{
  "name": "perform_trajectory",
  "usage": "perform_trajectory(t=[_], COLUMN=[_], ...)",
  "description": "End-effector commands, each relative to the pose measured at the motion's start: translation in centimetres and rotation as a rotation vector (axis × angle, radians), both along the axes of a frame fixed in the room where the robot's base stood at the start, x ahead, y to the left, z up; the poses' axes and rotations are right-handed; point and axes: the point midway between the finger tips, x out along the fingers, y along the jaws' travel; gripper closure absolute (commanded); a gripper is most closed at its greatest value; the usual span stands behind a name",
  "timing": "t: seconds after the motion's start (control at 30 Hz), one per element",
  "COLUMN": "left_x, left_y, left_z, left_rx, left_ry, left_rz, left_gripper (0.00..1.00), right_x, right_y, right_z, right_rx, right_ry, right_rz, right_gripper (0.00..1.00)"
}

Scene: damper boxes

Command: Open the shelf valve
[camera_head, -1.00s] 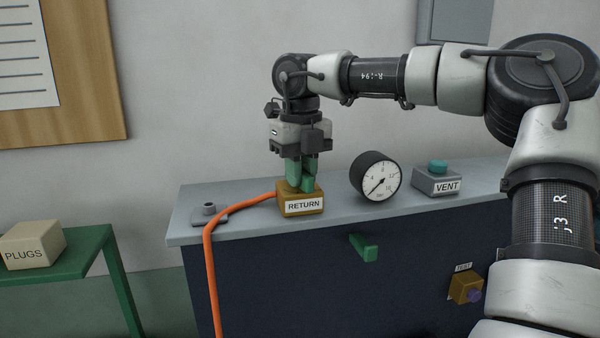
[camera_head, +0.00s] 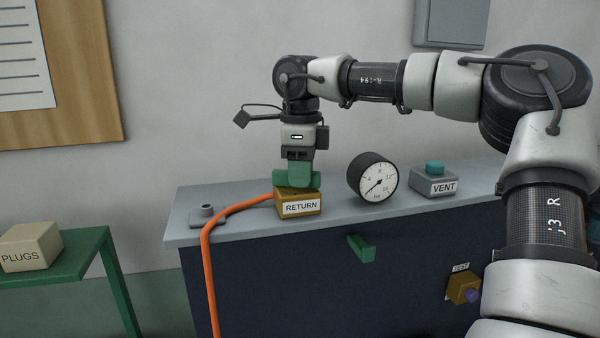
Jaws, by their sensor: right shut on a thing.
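The brown-yellow box labelled RETURN (camera_head: 299,207) sits on top of the grey shelf (camera_head: 340,214), with an orange hose (camera_head: 225,220) running into its left side. A green handle (camera_head: 310,180) on top of the box lies crosswise in the head view. My right gripper (camera_head: 298,175) points straight down over the box and is shut on this handle. Its green fingers hide much of the handle, and the two colours are hard to tell apart. My left gripper is not in view.
A round gauge (camera_head: 374,178) and a grey VENT box (camera_head: 434,184) with a teal knob stand to the right. A green lever (camera_head: 361,248) and a yellow TEST box (camera_head: 462,288) are on the dark front. A green table (camera_head: 75,261) with a PLUGS box (camera_head: 30,248) is left.

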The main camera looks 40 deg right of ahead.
Motion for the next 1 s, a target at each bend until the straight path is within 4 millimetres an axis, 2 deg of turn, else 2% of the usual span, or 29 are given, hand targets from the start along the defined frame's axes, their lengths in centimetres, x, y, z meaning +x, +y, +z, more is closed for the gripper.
perform_trajectory(t=[0.2,0.5,1.0], left_x=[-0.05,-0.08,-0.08], left_y=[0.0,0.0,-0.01], left_z=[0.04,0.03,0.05], left_rx=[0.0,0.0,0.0], left_ry=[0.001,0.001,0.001], left_rz=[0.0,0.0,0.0], left_gripper=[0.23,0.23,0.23], right_x=[0.15,0.28,0.35], right_y=[-0.2,-0.28,-0.29], right_z=[0.2,0.27,0.35], right_rx=[-0.001,-0.001,-0.002], right_ry=[-0.005,-0.006,-0.008], right_rz=[0.177,0.339,0.405], right_gripper=[1.0,1.0,1.0])
